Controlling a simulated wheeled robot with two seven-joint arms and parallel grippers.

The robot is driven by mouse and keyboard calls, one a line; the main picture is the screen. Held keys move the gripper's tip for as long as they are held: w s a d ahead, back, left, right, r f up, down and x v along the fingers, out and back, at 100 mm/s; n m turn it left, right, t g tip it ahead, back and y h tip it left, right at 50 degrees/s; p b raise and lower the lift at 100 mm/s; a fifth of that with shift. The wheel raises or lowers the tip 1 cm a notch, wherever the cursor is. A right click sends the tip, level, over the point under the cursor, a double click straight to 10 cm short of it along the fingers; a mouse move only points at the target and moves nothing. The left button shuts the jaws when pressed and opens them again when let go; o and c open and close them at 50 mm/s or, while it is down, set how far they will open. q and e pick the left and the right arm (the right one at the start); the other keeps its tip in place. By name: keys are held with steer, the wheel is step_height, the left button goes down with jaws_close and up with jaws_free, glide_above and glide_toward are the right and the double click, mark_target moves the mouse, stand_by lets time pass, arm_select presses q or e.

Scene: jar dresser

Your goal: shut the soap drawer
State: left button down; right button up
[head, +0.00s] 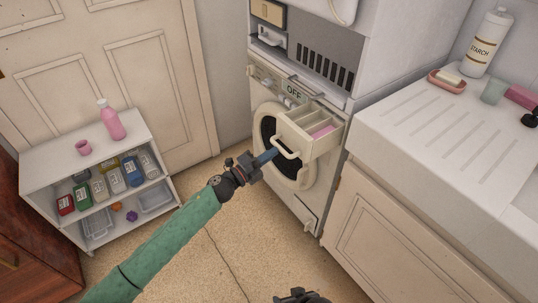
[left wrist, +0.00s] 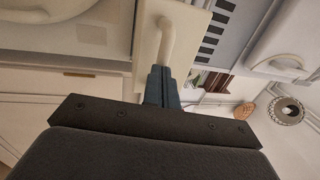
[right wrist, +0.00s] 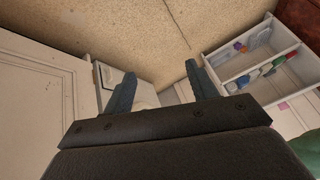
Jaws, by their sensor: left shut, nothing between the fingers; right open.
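The soap drawer (head: 325,146) is a cream box pulled out of the white washing machine, with its open compartments showing and something pink in one. Its front carries a curved handle (head: 288,153). My left gripper (head: 272,154) is shut and empty, with its tips at the drawer front beside the handle. In the left wrist view the fingers (left wrist: 160,80) reach the drawer front (left wrist: 148,40) near one end of the handle; I cannot tell whether they touch. My right gripper (right wrist: 160,80) is open and empty, low over the floor, and shows at the bottom of the head view (head: 302,297).
The washing machine's round door (head: 268,135) lies below and left of the drawer. A sink counter (head: 425,135) stands close on the right, with a starch bottle (head: 488,45) and soap dish (head: 447,82). A low shelf (head: 60,160) stands left. The floor between is clear.

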mark_target(296, 140)
arm_select(q)
steer(key=x, duration=0.3)
steer(key=f+x, duration=0.1)
steer(key=x, duration=0.3)
steer(key=f+x, duration=0.1)
steer(key=x, duration=0.2)
steer(key=shift+w+d+r, duration=0.2)
steer(key=shift+w+d, duration=0.05)
steer(key=shift+d, duration=0.2)
steer(key=x, duration=0.4)
steer(key=shift+w+d+f, duration=0.2)
steer(key=shift+d+f, duration=0.15)
steer(key=shift+f, duration=0.05)
steer(key=shift+w, duration=0.1)
steer(key=shift+r, duration=0.15)
arm_select(e)
steer(key=shift+a+f, duration=0.15)
steer(key=shift+f, duration=0.45)
arm_select(q)
steer(key=shift+d+r, duration=0.1)
steer(key=shift+r, duration=0.05)
arm_select(e)
steer(key=shift+r, duration=0.15)
